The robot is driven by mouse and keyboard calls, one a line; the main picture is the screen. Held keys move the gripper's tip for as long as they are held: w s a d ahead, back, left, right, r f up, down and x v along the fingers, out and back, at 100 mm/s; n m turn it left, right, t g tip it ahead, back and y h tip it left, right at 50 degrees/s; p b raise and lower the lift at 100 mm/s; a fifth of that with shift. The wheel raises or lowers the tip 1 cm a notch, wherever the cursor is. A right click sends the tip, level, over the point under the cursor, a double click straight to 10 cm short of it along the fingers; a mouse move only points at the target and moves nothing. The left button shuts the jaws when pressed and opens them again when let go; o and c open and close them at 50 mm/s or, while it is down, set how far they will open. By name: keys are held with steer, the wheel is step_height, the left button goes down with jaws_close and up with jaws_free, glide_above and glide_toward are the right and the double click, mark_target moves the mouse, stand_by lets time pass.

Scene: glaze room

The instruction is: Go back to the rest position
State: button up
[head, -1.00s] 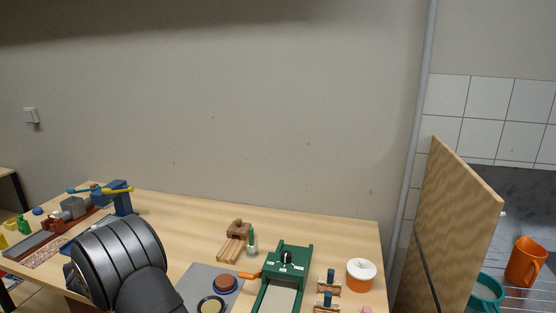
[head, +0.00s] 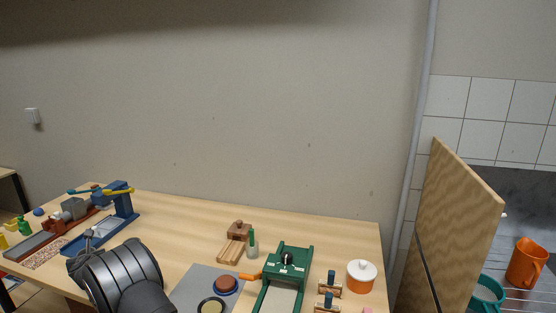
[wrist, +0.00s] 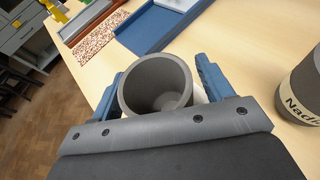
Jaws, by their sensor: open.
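My gripper (wrist: 160,68) shows in the wrist view with its two blue fingers apart, so it is open. A grey, open-topped cup (wrist: 142,90) lies between the fingers in that view, with its hollow inside facing the camera. Whether the fingers touch it I cannot tell. In the head view the dark rounded part of my arm (head: 125,275) is at the lower left, low over the table; the fingers cannot be made out there.
A second grey cup (wrist: 305,90) with a beige lettered band stands right of my gripper. The blue-based device (head: 118,215) stands behind my arm. A green device (head: 287,262), an orange pot (head: 361,277) and a wooden panel (head: 450,220) are further right.

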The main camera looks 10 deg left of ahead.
steer(key=shift+s+r, duration=0.1)
steer(key=v, duration=1.2)
steer(key=x, duration=1.2)
steer(key=shift+r, duration=1.35)
steer(key=shift+d+r, duration=0.1)
steer(key=shift+r, duration=0.7)
steer(key=w+d+r, duration=0.2)
steer(key=d, duration=0.1)
steer(key=w+d+r, duration=0.2)
steer(key=d, duration=0.1)
steer(key=w+d+r, duration=0.2)
steer(key=d+r, duration=0.1)
steer(key=d, duration=0.1)
steer(key=shift+w+d, duration=0.1)
steer(key=shift+w, duration=0.1)
steer(key=d+r+m, duration=0.1)
steer(key=d+r, duration=0.2)
steer(key=d, duration=0.8)
steer(key=s+d+r+m+t+h, duration=0.1)
steer(key=d+r, duration=0.2)
steer(key=d, duration=0.8)
steer(key=shift+s+r+t+h, duration=0.2)
steer(key=shift+s+t+h, duration=0.05)
steer(key=shift+t+h, duration=0.05)
